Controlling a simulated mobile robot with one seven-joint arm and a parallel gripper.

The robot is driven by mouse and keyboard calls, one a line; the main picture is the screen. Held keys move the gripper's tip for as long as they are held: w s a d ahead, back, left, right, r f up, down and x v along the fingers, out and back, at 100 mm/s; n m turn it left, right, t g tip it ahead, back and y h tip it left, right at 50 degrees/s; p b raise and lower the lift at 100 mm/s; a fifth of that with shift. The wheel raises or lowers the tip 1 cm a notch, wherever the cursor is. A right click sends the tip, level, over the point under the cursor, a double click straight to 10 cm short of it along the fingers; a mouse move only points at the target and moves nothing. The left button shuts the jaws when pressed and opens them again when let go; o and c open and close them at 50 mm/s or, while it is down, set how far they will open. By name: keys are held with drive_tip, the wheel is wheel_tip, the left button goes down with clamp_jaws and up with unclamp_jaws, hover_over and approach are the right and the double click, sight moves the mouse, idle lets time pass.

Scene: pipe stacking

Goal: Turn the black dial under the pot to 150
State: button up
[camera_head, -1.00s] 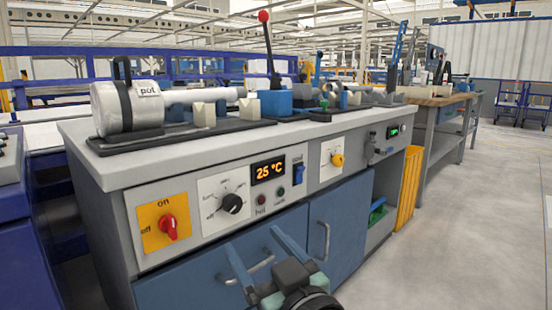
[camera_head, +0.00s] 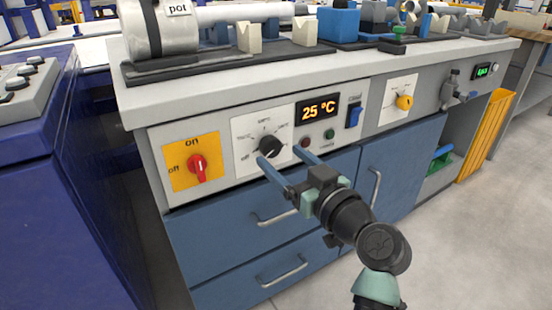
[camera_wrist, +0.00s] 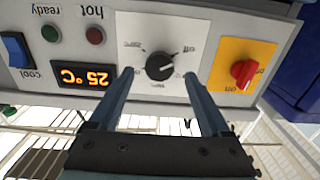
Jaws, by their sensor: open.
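The black dial (camera_head: 270,147) sits on a white plate on the bench front, with temperature marks around it and "off" at its lower left. It also shows in the wrist view (camera_wrist: 160,66), upside down. Its exact pointer direction is hard to tell. The display (camera_head: 320,110) beside it reads 25 °C. The metal pot (camera_head: 147,30), labelled "pot", lies on the bench top above. My gripper (camera_head: 280,156) is open and empty in front of the dial. In the wrist view its fingertips (camera_wrist: 159,74) lie either side of the dial, with no contact visible.
A red on/off knob (camera_head: 197,165) on a yellow plate is left of the dial. A blue switch (camera_head: 354,115) and a yellow knob (camera_head: 404,102) are to the right. Drawer handles (camera_head: 275,217) stick out below. A blue cabinet (camera_head: 60,220) stands at left.

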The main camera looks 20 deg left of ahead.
sight(274, 150)
drive_tip(key=shift+b+x, duration=0.45)
drive_tip(key=shift+x, duration=1.35)
clamp_jaws()
